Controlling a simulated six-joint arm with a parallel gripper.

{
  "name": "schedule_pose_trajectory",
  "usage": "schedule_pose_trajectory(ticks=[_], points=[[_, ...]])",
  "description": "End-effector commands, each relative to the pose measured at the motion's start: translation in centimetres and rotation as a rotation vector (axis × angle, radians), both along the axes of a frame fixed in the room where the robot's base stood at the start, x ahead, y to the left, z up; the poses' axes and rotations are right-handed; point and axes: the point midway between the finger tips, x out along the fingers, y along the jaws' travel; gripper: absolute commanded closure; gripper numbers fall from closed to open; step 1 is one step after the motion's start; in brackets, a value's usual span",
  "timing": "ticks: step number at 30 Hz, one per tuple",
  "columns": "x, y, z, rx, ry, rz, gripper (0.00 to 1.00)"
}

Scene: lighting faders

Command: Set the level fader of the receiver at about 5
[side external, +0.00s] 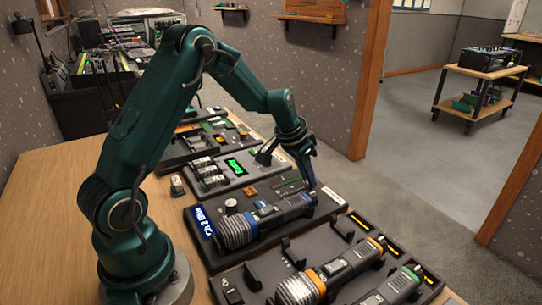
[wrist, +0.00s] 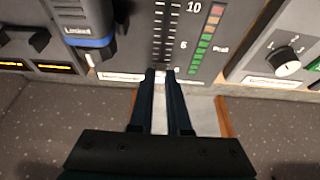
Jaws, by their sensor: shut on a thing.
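The receiver's dark panel (wrist: 135,42) fills the top of the wrist view. A level fader scale (wrist: 166,35) runs up it, with 10 at the top and a mark that looks like 5 midway. My gripper (wrist: 163,73) is at the lower end of this scale, below the midway mark. Its two fingers are close together and shut on the fader's cap, which they mostly hide. In the side view, my gripper (side external: 309,184) reaches down to the far end of the panel with the blue display (side external: 203,221).
A coloured level meter (wrist: 207,40) stands right of the scale. A blue-trimmed handheld unit (wrist: 85,25) lies to the left, near a small light lever (wrist: 91,57). A neighbouring panel with a round knob (wrist: 287,62) is at right. More handheld units (side external: 330,275) lie on the front rack.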

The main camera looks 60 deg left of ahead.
Motion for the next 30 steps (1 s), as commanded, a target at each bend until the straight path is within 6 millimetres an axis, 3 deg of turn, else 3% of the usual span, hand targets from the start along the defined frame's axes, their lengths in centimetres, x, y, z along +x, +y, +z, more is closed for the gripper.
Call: schedule_pose_trajectory(ticks=[12, 24, 25, 27, 30], points=[[-3.4, -0.1, 0.1, -0.004, -0.003, -0.001, 1.0], [-3.9, -0.1, 0.1, -0.001, -0.003, -0.001, 1.0], [-3.9, 0.0, 0.1, -0.001, -0.003, -0.001, 0.81], [-3.9, 0.0, 0.1, 0.0, -0.003, -0.001, 0.54], [-3.9, 0.0, 0.1, 0.0, -0.002, 0.0, 0.54]])
